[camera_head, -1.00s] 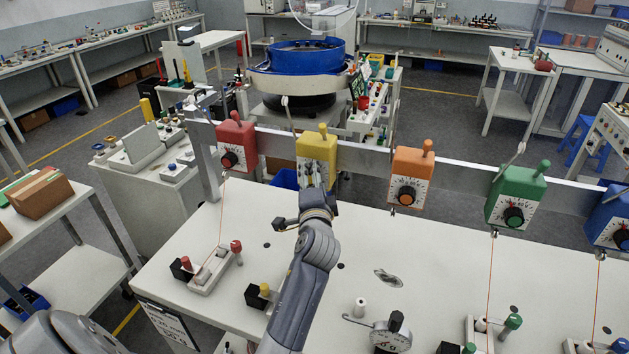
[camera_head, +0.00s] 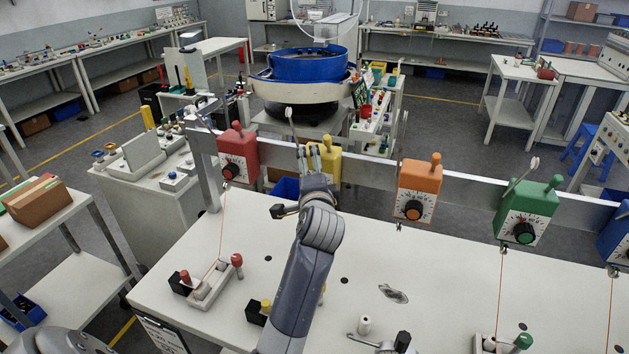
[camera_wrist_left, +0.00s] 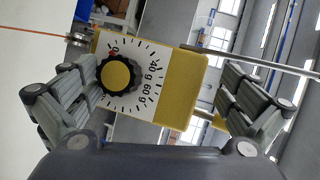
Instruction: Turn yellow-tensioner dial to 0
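The yellow tensioner (camera_head: 330,166) hangs on the metal rail, partly hidden by my left gripper (camera_head: 313,160) in the head view. In the left wrist view the yellow tensioner (camera_wrist_left: 182,88) appears turned sideways. Its dial (camera_wrist_left: 119,75) is a black knob with a yellow centre on a white scale with printed gram marks. A red mark shows at the knob's upper edge, near the scale's low end. My left gripper (camera_wrist_left: 160,105) is open, its fingers on either side of the tensioner with nothing gripped. My right gripper is out of view.
On the same rail are the red tensioner (camera_head: 240,155), orange tensioner (camera_head: 419,188), green tensioner (camera_head: 527,210) and blue tensioner (camera_head: 615,238). A thin metal rod (camera_head: 291,125) rises beside the yellow one. The white table (camera_head: 375,260) holds small fixtures below.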

